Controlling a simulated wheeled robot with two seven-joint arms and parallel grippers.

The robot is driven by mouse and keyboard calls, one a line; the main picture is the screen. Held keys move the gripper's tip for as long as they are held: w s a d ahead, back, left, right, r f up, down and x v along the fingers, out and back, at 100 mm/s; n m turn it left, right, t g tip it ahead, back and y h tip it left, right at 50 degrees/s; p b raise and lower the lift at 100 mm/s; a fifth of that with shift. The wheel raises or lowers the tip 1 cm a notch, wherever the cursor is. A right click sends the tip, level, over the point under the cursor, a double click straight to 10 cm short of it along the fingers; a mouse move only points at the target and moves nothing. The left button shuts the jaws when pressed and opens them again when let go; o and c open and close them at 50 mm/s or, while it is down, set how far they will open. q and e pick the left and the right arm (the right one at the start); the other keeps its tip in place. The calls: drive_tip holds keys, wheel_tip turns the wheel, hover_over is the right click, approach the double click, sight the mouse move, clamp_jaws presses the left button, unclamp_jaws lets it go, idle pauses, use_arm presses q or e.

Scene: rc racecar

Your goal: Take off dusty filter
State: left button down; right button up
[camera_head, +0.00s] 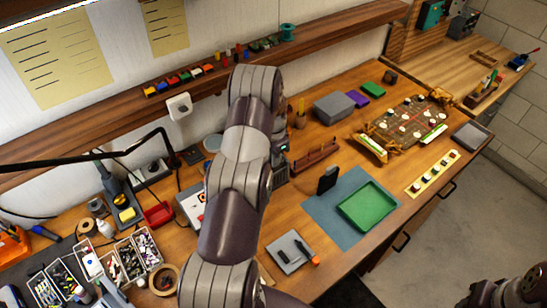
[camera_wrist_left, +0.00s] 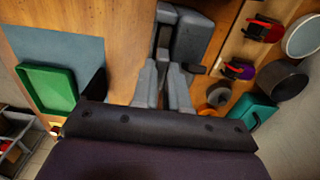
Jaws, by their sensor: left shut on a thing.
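My left gripper shows in the left wrist view (camera_wrist_left: 164,78), its two grey fingers pointing at a dark grey boxy device (camera_wrist_left: 192,38). The fingers are shut on a narrow dark grey piece (camera_wrist_left: 163,44) beside this device. I cannot tell for certain whether this piece is the dusty filter, or whether it touches the device. In the head view my left arm rises over the bench and bends down; it hides most of the gripper and the held piece. Part of a dark device (camera_head: 281,168) shows beside the arm.
A green tray (camera_head: 367,207) lies on a blue-grey mat (camera_head: 340,236), with a black upright object (camera_head: 327,179) near its left edge. A wooden rack (camera_head: 316,157) stands behind. Small parts bins (camera_head: 130,262) crowd the lower left. A grey pad (camera_head: 289,251) lies in front.

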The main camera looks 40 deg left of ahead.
use_arm(q)
drive_tip(key=shift+r, duration=0.3)
wheel_tip(320, 180, up, 11)
drive_tip(key=p, duration=0.7)
drive_tip(key=shift+r, duration=0.15)
idle(1.3)
idle(0.4)
